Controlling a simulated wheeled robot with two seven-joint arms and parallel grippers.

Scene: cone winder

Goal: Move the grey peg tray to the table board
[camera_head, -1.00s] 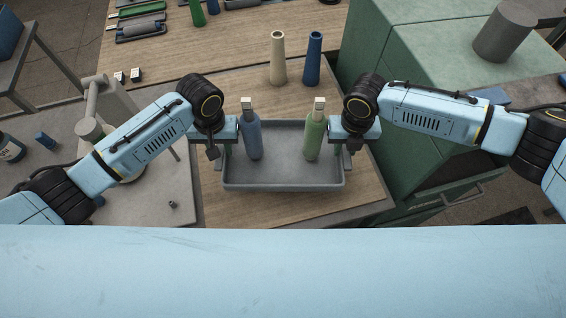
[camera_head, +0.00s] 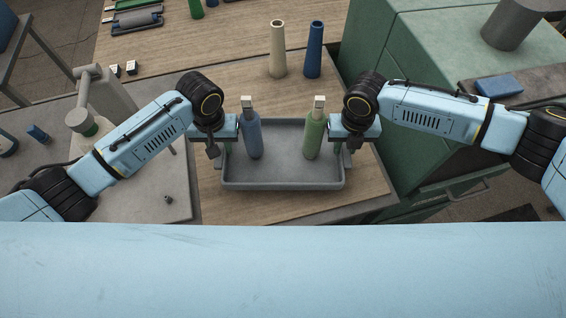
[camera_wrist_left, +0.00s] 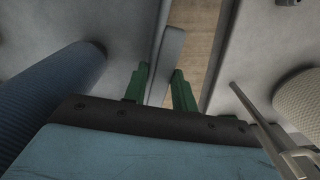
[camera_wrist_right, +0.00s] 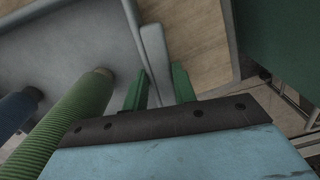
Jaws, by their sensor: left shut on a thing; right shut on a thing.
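The grey peg tray (camera_head: 283,184) is in the middle of the head view, over the pale wooden table board (camera_head: 215,206). A blue cone (camera_head: 254,140) and a green cone (camera_head: 314,138) stand in it, each with a pale top. My left gripper (camera_head: 219,150) is shut on the tray's left end, and my right gripper (camera_head: 347,150) on its right end. The tray's grey end tab sits between the green fingers in the left wrist view (camera_wrist_left: 160,75) and the right wrist view (camera_wrist_right: 162,80). I cannot tell whether the tray touches the board.
A cream cone (camera_head: 278,52) and a dark blue cone (camera_head: 314,52) stand on the wood behind the tray. A green cabinet (camera_head: 420,80) is close on the right, with a grey cylinder (camera_head: 512,25) on top. A grey surface (camera_head: 165,190) lies on the left.

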